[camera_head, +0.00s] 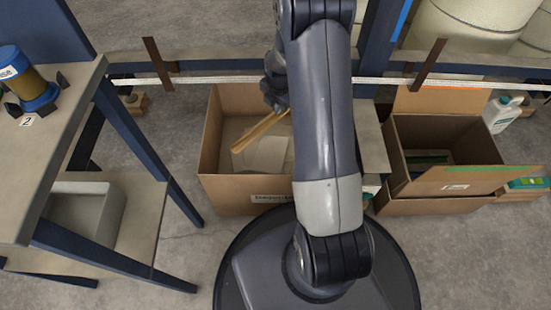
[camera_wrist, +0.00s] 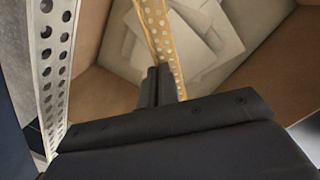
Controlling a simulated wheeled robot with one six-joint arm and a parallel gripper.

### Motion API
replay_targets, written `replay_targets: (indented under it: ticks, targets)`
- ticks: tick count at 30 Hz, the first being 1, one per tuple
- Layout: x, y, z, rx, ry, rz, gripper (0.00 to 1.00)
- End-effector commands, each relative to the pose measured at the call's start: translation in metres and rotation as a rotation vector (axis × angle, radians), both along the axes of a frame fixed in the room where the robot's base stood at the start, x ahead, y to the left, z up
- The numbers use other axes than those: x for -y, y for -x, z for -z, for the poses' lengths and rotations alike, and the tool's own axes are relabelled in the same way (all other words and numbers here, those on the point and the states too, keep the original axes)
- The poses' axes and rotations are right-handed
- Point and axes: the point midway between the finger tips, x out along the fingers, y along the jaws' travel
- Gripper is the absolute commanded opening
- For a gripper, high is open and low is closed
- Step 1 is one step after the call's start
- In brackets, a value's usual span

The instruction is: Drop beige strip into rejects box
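The beige strip (camera_wrist: 163,38), with a row of holes, is held in my gripper (camera_wrist: 160,84). The fingers look closed on it, and the strip stretches away over a cardboard box. In the head view the strip (camera_head: 262,131) slants over the open left cardboard box (camera_head: 210,133), seemingly within its rim. My gripper (camera_head: 278,100) is partly hidden behind my arm there. The box holds pale flat pieces (camera_head: 262,155), also seen below the strip in the wrist view (camera_wrist: 205,45). Its front label (camera_head: 271,197) is too blurred to read surely.
A second open cardboard box (camera_head: 440,190) stands to the right, with dark and green items inside. A white perforated rail (camera_wrist: 52,65) runs close at left in the wrist view. A workbench (camera_head: 60,130) stands at left. A white bottle (camera_head: 500,113) is at far right.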

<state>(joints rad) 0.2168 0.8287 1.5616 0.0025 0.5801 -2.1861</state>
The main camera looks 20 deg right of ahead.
Motion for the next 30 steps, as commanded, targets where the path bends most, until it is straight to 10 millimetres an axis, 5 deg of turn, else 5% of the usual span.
replay_targets:
  ticks: [8,18,26,30]
  targets:
    - [0.000,0.000,0.003,0.000,0.000,0.001,0.00]
    - [0.000,0.000,0.003,0.000,0.000,0.001,0.27]
    - [0.000,0.000,0.000,0.000,0.000,0.001,0.27]
    - [0.000,0.002,-0.017,0.003,0.001,0.001,0.27]
